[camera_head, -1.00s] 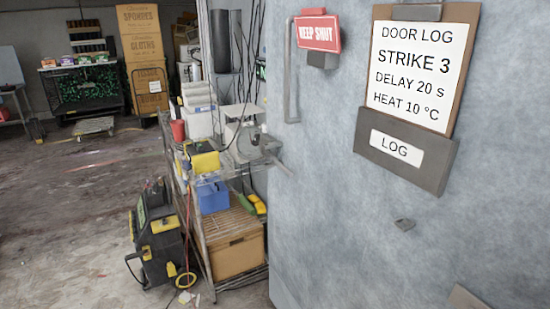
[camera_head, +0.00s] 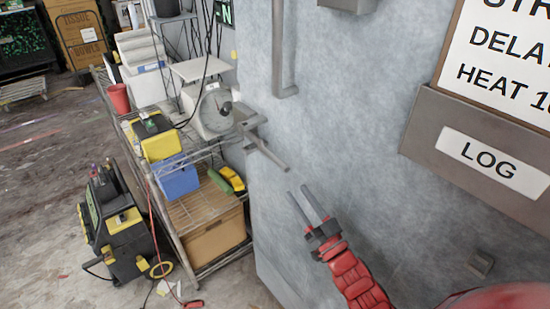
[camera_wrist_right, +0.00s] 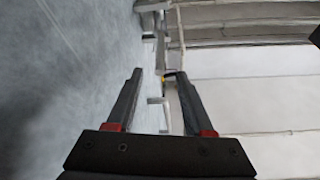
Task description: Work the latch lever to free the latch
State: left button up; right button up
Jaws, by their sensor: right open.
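The latch lever (camera_head: 266,152) is a grey metal bar sticking out from the left edge of the pale blue-grey door (camera_head: 345,120). My right gripper (camera_head: 297,191) is in front of the door, below and to the right of the lever's free end in the head view. Its two dark fingers are apart with nothing held between them, and they look clear of the lever. The fingers also show apart in the right wrist view (camera_wrist_right: 158,73), with the door surface at left; I cannot tell for sure which metal part there is the lever. My left gripper is out of view.
A grey pull handle (camera_head: 283,50) is on the door above the lever. A LOG holder (camera_head: 480,150) and a small bracket (camera_head: 479,264) are at right. A wire shelf cart (camera_head: 190,215) with a dial scale (camera_head: 214,108) stands close left of the lever.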

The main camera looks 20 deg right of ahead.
aim_at(275, 157)
jog(key=p+x, duration=0.2)
jog(key=x, duration=1)
jog(key=shift+p, duration=0.35)
grip_shut()
dwell(0.6)
